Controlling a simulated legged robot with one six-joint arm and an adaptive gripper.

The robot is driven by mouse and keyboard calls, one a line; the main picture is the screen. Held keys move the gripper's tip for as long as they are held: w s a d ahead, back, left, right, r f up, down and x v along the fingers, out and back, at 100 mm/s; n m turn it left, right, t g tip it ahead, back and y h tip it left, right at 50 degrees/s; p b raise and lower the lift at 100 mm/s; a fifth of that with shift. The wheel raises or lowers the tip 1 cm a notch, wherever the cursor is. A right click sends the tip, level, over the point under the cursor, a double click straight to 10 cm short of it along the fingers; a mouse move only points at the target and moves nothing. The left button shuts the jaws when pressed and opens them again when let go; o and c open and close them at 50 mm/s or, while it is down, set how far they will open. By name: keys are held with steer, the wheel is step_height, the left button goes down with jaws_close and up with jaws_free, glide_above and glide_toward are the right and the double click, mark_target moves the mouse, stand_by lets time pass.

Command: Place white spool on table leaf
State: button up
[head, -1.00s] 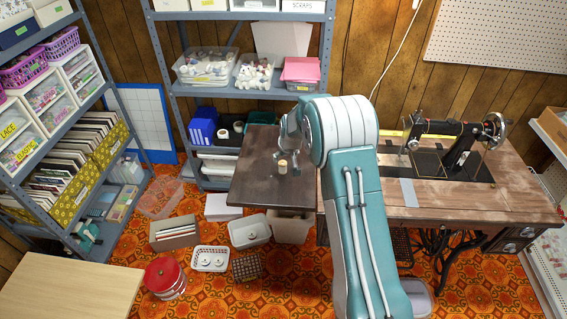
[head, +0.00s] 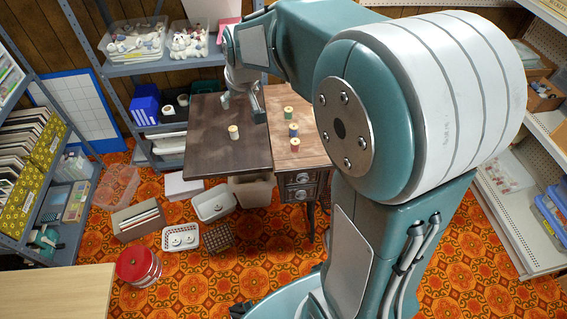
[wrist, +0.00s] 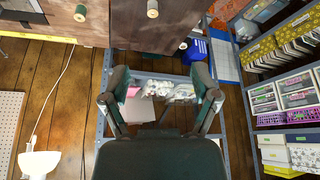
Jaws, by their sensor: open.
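The white spool (head: 233,132), cream-coloured and small, stands upright on the dark wooden table leaf (head: 215,155) in the head view. Nothing is touching it. My gripper (head: 242,106) is open and empty, behind and slightly right of the spool, apart from it. In the wrist view, the open fingers (wrist: 160,88) have a clear gap between them. The white spool (wrist: 152,9) shows at the top, on the leaf (wrist: 135,38), beyond the fingers.
A green spool (head: 288,113), a blue spool (head: 293,130) and a red spool (head: 295,145) stand on the lighter tabletop (head: 312,152). Metal shelves (head: 120,70) stand behind the leaf. Bins and a red tin (head: 138,266) sit on the floor. My arm hides the table's right side.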

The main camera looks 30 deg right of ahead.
steer(key=s+r, duration=0.2)
steer(key=s, duration=1)
steer(key=s+r, duration=0.2)
steer(key=s, duration=1.1)
steer(key=shift+s+a+r+m+t, duration=0.2)
steer(key=shift+s+a+m+t, duration=0.1)
steer(key=shift+a, duration=0.1)
